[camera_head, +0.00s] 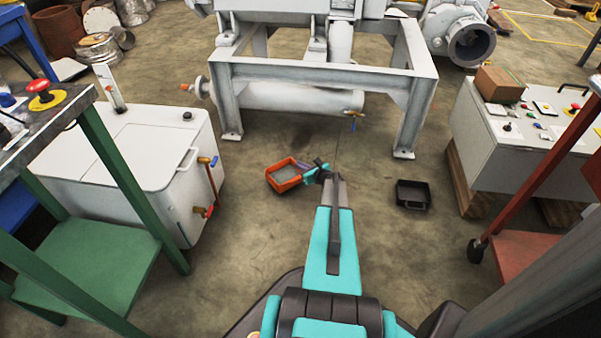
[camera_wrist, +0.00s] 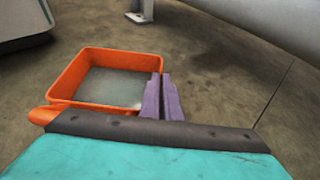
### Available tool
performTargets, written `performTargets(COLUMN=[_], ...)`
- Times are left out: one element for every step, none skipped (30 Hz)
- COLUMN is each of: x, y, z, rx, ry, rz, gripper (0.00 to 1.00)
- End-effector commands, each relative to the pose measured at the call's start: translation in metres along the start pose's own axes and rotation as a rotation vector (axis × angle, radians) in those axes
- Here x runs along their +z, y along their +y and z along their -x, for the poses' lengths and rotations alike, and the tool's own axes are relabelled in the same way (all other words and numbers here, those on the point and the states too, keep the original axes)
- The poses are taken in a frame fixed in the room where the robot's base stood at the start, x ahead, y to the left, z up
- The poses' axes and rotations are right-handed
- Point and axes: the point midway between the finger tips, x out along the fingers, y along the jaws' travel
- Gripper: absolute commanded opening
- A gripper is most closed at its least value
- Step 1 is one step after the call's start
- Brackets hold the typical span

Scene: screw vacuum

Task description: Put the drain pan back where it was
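The orange drain pan (camera_head: 284,176) is a shallow rectangular tray with a grey inside, over the open floor left of my arm. In the wrist view the pan (camera_wrist: 104,54) fills the upper left, with an orange tab at its near left corner. My gripper (camera_head: 308,172) is at the pan's right side. In the wrist view the two purple fingers of my gripper (camera_wrist: 162,90) are close together on the pan's right wall, pinching it. Part of the near edge is hidden by my wrist. I cannot tell whether the pan touches the floor.
A black tray (camera_head: 412,194) lies on the floor to the right. A grey machine frame (camera_head: 320,72) with a cylinder (camera_head: 285,97) stands ahead. A white tank (camera_head: 135,160) and green bench (camera_head: 95,255) are left; a control box (camera_head: 520,135) and red cart (camera_head: 535,262) are right.

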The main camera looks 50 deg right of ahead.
Motion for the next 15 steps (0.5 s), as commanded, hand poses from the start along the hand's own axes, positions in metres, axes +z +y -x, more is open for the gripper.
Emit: performTargets(x=[-0.011, -0.014, -0.018, -0.020, -0.022, -0.024, -0.025, -0.026, -0.026, -0.026, -0.026, -0.026, -0.026, -0.026, -0.026], y=[0.000, 0.000, 0.000, 0.000, 0.000, 0.000, 0.000, 0.000, 0.000, 0.000, 0.000, 0.000, 0.000, 0.000, -0.001], z=[-0.004, -0.005, -0.007, -0.008, -0.009, -0.009, -0.010, -0.010, -0.010, -0.010, -0.010, -0.010, -0.010, -0.010, -0.010], rx=[0.001, 0.001, 0.001, 0.000, 0.000, 0.000, 0.000, 0.000, 0.000, 0.000, 0.000, 0.000, 0.000, 0.000, 0.000], ry=[0.000, 0.000, 0.000, 0.000, -0.001, -0.001, -0.001, -0.001, -0.001, -0.001, -0.001, -0.001, -0.001, -0.001, -0.001], rz=[-0.002, -0.002, -0.002, -0.002, -0.002, -0.002, -0.002, -0.002, -0.002, -0.002, -0.002, -0.002, -0.002, -0.002, -0.002], gripper=[0.00, 0.00, 0.00, 0.00, 0.00, 0.00, 0.00, 0.00, 0.00, 0.00, 0.00, 0.00, 0.00, 0.00, 0.00])
